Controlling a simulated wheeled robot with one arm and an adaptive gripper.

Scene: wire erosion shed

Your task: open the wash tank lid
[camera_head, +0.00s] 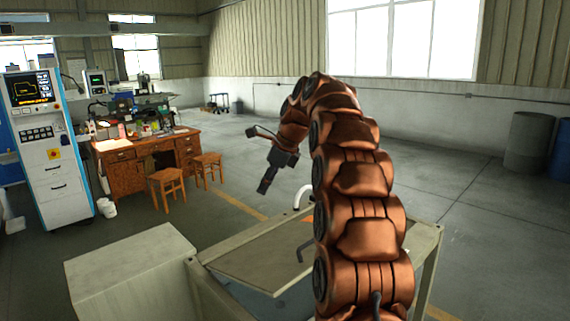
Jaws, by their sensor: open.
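The wash tank (428,240) is a grey-beige metal box in the lower middle of the head view. A flat beige panel that looks like its lid (250,265) lies across the top, with a dark bent handle (304,251) on it. A blue-grey area shows below the panel's near edge; I cannot tell how far the lid is raised. My copper-coloured arm hides much of the tank's right part. My gripper (266,184) is open and empty, pointing down in the air, above and left of the handle and apart from it.
A grey box (130,265) stands left of the tank. A white curved pipe (302,196) rises behind the lid. A wooden desk (125,172), two stools (167,188) and a control cabinet (60,150) stand at the left. Open floor (470,180) lies at the right.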

